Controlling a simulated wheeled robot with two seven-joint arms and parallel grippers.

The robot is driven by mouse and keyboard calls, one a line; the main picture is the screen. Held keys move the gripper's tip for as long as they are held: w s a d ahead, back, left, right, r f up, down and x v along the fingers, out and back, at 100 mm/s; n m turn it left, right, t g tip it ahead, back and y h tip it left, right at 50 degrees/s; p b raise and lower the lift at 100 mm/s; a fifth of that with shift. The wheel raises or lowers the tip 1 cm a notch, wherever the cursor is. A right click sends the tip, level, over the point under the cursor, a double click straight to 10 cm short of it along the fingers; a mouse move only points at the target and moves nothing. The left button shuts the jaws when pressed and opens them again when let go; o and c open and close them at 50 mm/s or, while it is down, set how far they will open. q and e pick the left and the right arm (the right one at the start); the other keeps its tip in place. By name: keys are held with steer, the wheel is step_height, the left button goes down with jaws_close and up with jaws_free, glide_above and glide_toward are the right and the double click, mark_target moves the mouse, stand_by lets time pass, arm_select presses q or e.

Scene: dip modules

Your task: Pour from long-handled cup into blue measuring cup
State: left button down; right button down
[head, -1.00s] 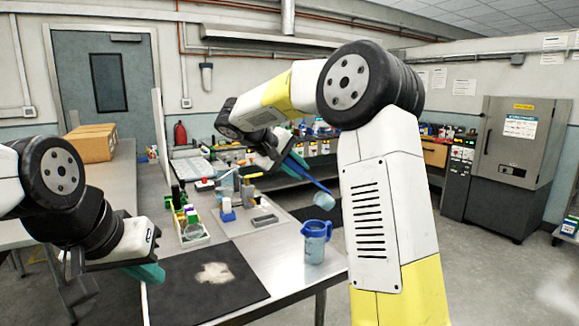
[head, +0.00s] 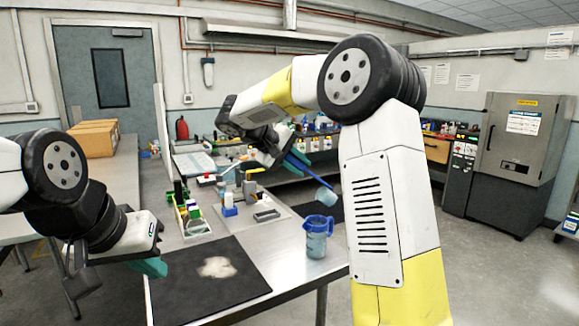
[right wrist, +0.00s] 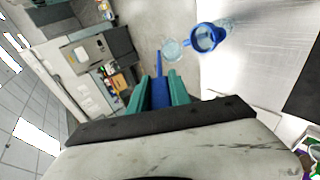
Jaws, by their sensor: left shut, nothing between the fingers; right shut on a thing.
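The long-handled cup (head: 325,197) has a blue handle and a pale translucent bowl. My right gripper (head: 284,155) is shut on its handle and holds it in the air, with the bowl at the lower right end. The blue measuring cup (head: 317,240) stands upright on the metal table, below the bowl in the head view. In the right wrist view the bowl (right wrist: 173,50) appears beside the measuring cup (right wrist: 205,38), and the green fingers (right wrist: 164,92) grip the handle. I cannot tell what the bowl contains.
The black mat (head: 182,300) with a pale patch covers the table's front left. A bin of small parts (head: 197,228) and several small blocks stand behind it. The metal table's (head: 283,262) right edge is close to the measuring cup.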

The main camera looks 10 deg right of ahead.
steer(key=shift+a+f, duration=0.1)
stand_by(0.3)
steer(key=shift+s+a+f+t+h, duration=0.15)
steer(key=shift+a+f+h, duration=0.2)
steer(key=shift+f, duration=0.2)
steer(key=shift+s+a+f+t+h, duration=0.1)
steer(key=shift+a+f+t+h, duration=0.1)
steer(key=shift+a+f+h, duration=0.25)
steer(key=shift+s+a+f+t+h, duration=0.15)
steer(key=shift+f+h, duration=0.15)
steer(key=shift+f, duration=0.35)
steer(key=shift+a+f, duration=0.1)
steer(key=shift+f, duration=0.05)
stand_by(0.5)
steer(key=shift+s+a+f+t+h, duration=0.15)
steer(key=shift+a+f+h, duration=0.15)
steer(key=shift+f, duration=0.3)
steer(key=shift+s+a+f+t+h, duration=0.1)
steer(key=shift+a+f+h, duration=0.2)
steer(key=shift+f, duration=0.35)
steer(key=shift+s+a+f+t+h, duration=0.1)
steer(key=shift+a+f+t+h, duration=0.1)
steer(key=shift+f+h, duration=0.3)
steer(key=shift+f, duration=0.15)
stand_by(0.5)
